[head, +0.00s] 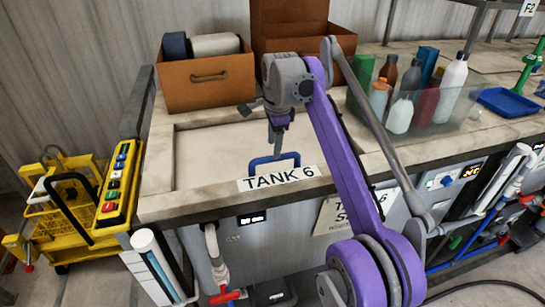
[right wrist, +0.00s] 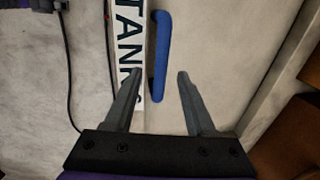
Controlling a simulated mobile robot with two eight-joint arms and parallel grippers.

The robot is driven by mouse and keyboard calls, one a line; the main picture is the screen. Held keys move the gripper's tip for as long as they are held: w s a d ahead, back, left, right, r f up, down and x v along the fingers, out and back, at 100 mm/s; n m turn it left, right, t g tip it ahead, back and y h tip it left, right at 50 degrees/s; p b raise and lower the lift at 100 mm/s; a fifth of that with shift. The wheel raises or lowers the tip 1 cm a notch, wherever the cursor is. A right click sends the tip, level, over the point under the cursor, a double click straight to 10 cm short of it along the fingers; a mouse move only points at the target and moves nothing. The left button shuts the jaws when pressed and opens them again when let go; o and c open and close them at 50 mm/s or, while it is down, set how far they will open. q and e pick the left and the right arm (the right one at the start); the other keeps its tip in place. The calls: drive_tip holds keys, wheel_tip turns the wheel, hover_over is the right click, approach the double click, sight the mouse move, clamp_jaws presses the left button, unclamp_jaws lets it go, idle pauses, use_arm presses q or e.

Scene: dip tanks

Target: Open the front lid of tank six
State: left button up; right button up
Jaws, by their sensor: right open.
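Tank six has a pale, flat front lid (head: 215,150) set in its worktop, and it lies shut. A blue bar handle (head: 262,163) stands at the lid's front edge, behind the white TANK 6 label (head: 278,179). My right gripper (head: 276,135) points down just above the handle. In the right wrist view the open fingers (right wrist: 159,75) straddle the near end of the blue handle (right wrist: 161,40), with nothing gripped. The label (right wrist: 128,45) runs beside the handle there. I cannot tell how far the tips are above it. My left gripper is out of view.
Brown boxes (head: 208,88) stand behind the lid, one holding rolls. A clear bin of bottles (head: 432,108) and a blue tray (head: 507,102) are to the right. A yellow cart (head: 68,212) and a button panel (head: 115,183) are at the left.

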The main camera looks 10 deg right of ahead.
drive_tip(key=shift+w+f+b, duration=0.1)
drive_tip(key=shift+w+f, duration=0.1)
drive_tip(key=shift+f, duration=0.55)
drive_tip(key=shift+w+f+b, duration=0.15)
drive_tip(key=shift+f, duration=0.6)
drive_tip(key=shift+w+f+b, duration=0.1)
drive_tip(key=shift+w+f, duration=0.1)
drive_tip(key=shift+f, duration=0.55)
drive_tip(key=shift+c, duration=0.2)
clamp_jaws()
